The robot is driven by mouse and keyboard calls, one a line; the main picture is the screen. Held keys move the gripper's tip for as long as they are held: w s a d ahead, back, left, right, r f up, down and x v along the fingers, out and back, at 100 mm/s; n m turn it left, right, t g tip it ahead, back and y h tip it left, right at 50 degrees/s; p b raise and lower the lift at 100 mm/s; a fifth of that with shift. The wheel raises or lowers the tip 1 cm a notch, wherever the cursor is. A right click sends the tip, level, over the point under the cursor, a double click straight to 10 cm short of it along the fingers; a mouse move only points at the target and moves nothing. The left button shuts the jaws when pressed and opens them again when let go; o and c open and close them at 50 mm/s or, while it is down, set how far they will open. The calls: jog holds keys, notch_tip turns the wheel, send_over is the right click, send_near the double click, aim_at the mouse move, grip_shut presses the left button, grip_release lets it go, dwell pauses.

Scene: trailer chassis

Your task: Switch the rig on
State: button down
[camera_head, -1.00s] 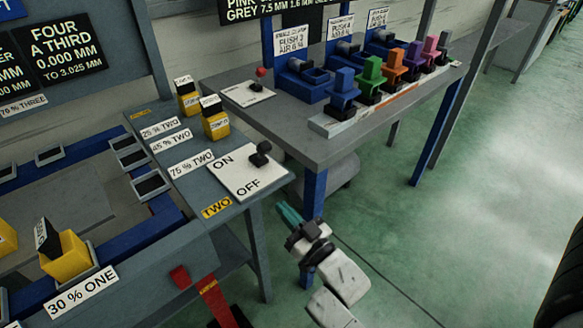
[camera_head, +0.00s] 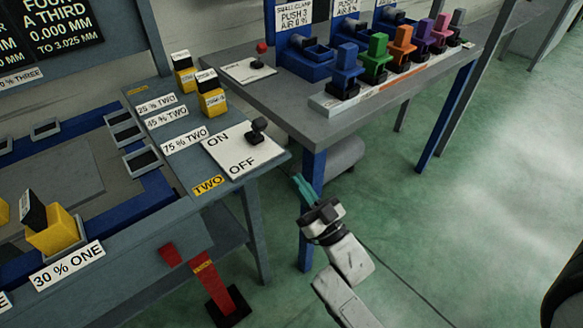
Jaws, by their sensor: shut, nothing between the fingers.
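A white switch plate (camera_head: 226,157) marked ON at its far edge and OFF at its near edge lies on the grey bench. Its black knob lever (camera_head: 257,129) stands at the plate's right side; I cannot tell for sure which mark it is set to. A yellow TWO label (camera_head: 209,184) is just in front of the plate. My gripper (camera_head: 301,180), with teal fingers, is shut and empty. It is to the right of and lower in the picture than the lever, beyond the bench edge and apart from it.
A second bench (camera_head: 300,118) at the back right bears a row of coloured blocks (camera_head: 377,60) and another small lever plate (camera_head: 248,69). Yellow blocks (camera_head: 212,98) stand behind the switch plate. A red post (camera_head: 212,283) stands near the front bench. Green floor is open at right.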

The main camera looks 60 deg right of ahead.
aim_at(263, 129)
jog(key=p+x, duration=0.1)
jog(key=x, duration=1.1)
jog(key=shift+w+r+p, duration=0.2)
jog(key=shift+w+p, duration=0.05)
jog(key=shift+p, duration=0.15)
jog(key=shift+r, duration=0.15)
